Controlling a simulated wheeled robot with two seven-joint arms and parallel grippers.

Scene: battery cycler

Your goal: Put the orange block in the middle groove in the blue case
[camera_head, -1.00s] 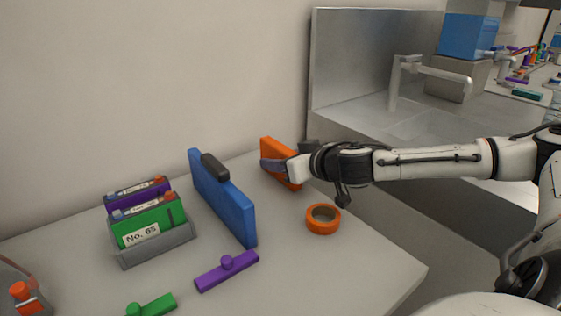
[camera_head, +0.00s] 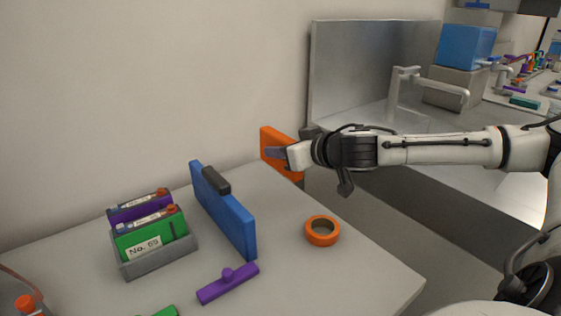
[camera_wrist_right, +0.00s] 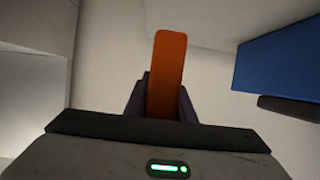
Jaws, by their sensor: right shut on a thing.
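The orange block (camera_head: 287,140) is a thin upright slab near the table's back right edge. My right gripper (camera_head: 276,153) is shut on it, and it appears raised slightly above the table. In the right wrist view the orange block (camera_wrist_right: 167,75) stands between the two dark fingers (camera_wrist_right: 162,103). The blue case (camera_head: 224,213) stands upright on the table to the left of the gripper, a slab with a dark handle on top; it also shows in the right wrist view (camera_wrist_right: 285,55). I see no grooves on it. My left gripper is out of view.
A grey rack (camera_head: 160,262) at left holds a purple block (camera_head: 138,208) and a green block (camera_head: 150,232). An orange tape ring (camera_head: 322,231) and a purple handled bar (camera_head: 228,283) lie in front. A wall is behind; a metal bench stands at right.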

